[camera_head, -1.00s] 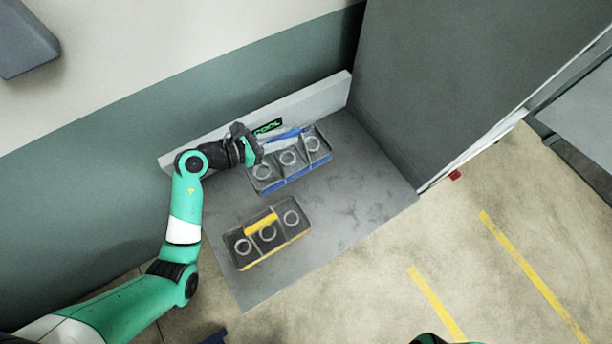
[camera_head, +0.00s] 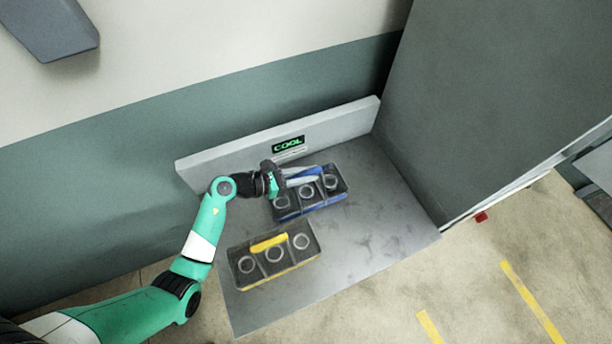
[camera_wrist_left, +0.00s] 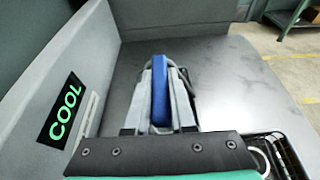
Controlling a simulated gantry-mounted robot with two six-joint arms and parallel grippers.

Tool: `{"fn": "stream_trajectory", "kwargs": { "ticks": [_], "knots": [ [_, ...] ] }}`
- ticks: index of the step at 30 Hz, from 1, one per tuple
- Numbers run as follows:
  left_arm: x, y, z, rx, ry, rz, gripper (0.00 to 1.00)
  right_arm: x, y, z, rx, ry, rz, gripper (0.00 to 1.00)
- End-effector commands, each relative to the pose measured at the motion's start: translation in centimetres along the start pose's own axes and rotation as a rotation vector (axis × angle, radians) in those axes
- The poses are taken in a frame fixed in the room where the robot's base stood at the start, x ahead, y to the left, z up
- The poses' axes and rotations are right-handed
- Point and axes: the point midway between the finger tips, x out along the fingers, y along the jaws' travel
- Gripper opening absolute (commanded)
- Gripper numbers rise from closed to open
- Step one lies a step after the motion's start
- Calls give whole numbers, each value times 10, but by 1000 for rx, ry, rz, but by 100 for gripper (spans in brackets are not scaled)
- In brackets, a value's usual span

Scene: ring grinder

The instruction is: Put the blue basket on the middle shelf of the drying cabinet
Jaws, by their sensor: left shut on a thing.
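The blue basket (camera_head: 311,206) is a dark wire basket with blue trim, holding several pale rings in a row of compartments. It appears to rest on the grey table, near the back wall panel. My left gripper (camera_head: 304,176) reaches over it from the left and is shut on its blue handle. In the left wrist view the blue handle (camera_wrist_left: 160,92) lies between the two grey fingers. The right gripper is not in view. I cannot make out the drying cabinet's middle shelf.
A yellow-handled basket (camera_head: 274,256) with rings stands nearer the front of the grey table (camera_head: 378,236). A low panel with a green COOL sign (camera_head: 288,145) runs along the back. A tall grey panel (camera_head: 495,100) rises at right. The table's right part is clear.

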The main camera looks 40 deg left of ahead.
Motion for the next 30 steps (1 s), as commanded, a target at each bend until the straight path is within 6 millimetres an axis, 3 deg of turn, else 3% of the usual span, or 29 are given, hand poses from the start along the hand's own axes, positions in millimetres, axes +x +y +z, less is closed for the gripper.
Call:
{"fn": "stream_trajectory", "kwargs": {
  "ticks": [11, 12, 16, 26, 30],
  "knots": [
    [2, 1, -4, 2, -6, 2, 0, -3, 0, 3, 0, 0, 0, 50],
    [2, 0, -5, 1, -2, 0, 28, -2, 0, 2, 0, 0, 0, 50],
    [2, 0, -5, 1, -2, 0, 51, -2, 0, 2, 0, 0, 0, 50],
    [1, 0, -2, 2, -2, 1, 52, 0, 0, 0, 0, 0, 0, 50],
    [-16, 1, -1, 0, -2, 4, 52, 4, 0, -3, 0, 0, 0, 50]
  ]
}}
